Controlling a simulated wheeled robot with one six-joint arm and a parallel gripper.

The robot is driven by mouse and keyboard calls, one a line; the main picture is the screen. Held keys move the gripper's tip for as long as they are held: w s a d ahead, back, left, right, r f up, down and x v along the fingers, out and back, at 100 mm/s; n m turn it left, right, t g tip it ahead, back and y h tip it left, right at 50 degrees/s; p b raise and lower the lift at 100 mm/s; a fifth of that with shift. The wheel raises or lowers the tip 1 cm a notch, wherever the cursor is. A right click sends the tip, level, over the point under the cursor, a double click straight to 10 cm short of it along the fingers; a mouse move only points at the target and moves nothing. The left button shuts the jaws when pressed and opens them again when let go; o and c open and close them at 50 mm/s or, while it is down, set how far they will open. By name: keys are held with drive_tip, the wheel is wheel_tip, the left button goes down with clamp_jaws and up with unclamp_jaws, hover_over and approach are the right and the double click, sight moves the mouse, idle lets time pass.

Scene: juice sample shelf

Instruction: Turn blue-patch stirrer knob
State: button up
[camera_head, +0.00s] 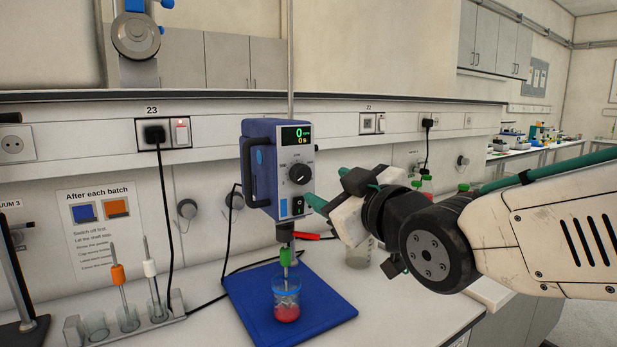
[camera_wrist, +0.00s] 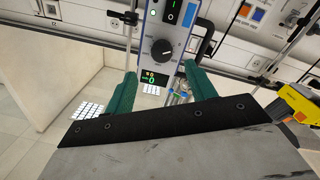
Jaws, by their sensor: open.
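The blue stirrer (camera_head: 262,190) stands on a rod over a blue mat, with a blue patch (camera_head: 259,155) on its side. Its front has a black knob (camera_head: 300,173) with a white mark, below a display reading 0. A black rocker switch (camera_head: 298,206) sits under the knob. My gripper (camera_head: 334,188) is right of the panel, its teal fingers open and empty. In the wrist view the panel looks upside down; the knob (camera_wrist: 162,49) lies just beyond the fingertips and roughly between them (camera_wrist: 160,72). I see no contact with the knob.
A jar of red liquid (camera_head: 287,308) with a green-collared shaft stands on the blue mat (camera_head: 335,305) below the stirrer. A rack (camera_head: 165,318) with glass vessels is at left. A red handle (camera_head: 306,236) sticks out under the stirrer. Black cables hang behind.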

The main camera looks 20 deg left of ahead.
sight(304, 175)
drive_tip(key=x, duration=0.8)
drive_tip(key=shift+s+a+r, duration=0.15)
drive_tip(key=shift+s+r, duration=0.05)
drive_tip(key=shift+c, duration=0.4)
drive_tip(key=c, duration=0.9)
